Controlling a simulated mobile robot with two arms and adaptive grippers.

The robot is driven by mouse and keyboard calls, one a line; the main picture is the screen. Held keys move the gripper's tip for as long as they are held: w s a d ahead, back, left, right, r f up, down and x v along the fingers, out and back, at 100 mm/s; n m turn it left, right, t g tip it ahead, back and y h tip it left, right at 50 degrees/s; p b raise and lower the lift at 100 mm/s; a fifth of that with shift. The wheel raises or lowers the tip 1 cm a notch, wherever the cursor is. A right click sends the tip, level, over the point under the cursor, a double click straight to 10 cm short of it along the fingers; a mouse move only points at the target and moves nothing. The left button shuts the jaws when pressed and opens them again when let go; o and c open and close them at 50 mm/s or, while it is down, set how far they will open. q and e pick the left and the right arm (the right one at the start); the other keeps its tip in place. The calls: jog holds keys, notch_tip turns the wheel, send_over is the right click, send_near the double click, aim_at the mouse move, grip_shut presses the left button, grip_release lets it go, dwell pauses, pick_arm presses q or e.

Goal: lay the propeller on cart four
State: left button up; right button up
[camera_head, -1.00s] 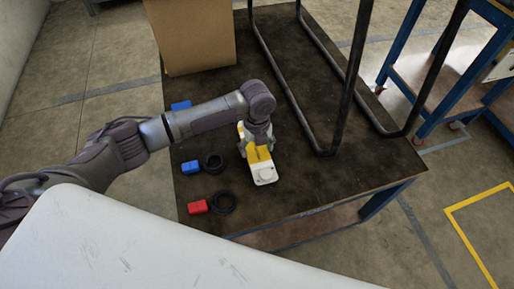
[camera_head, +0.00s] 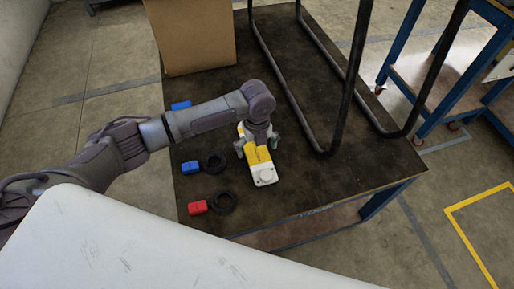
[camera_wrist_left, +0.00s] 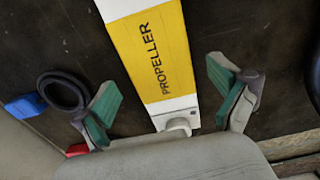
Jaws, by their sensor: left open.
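The propeller (camera_head: 264,175) is a long white piece with a yellow band, lying on the dark top of a blue-framed cart (camera_head: 320,190). In the left wrist view the yellow band of the propeller (camera_wrist_left: 155,55) reads "PROPELLER", and a white knob is at its near end. My left gripper (camera_head: 257,146) is over the propeller. In the left wrist view its two green-padded fingers (camera_wrist_left: 165,103) are spread apart, one on each side of the propeller, with gaps to it. The far part of the propeller is hidden under my arm. My right gripper is not in view.
A cardboard box (camera_head: 195,35) stands at the back of the cart top. A black tube frame (camera_head: 346,100) rises at the right. Blue blocks, a red block (camera_head: 197,207) and black rings (camera_head: 223,202) lie left of the propeller. Another blue cart (camera_head: 450,85) stands at the right.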

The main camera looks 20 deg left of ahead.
aim_at(257, 153)
pick_arm(q)
notch_tip(257, 153, up, 12)
jog(key=p, duration=0.1)
jog(key=shift+f, duration=0.2)
jog(key=shift+s, duration=0.1)
dwell(0.4)
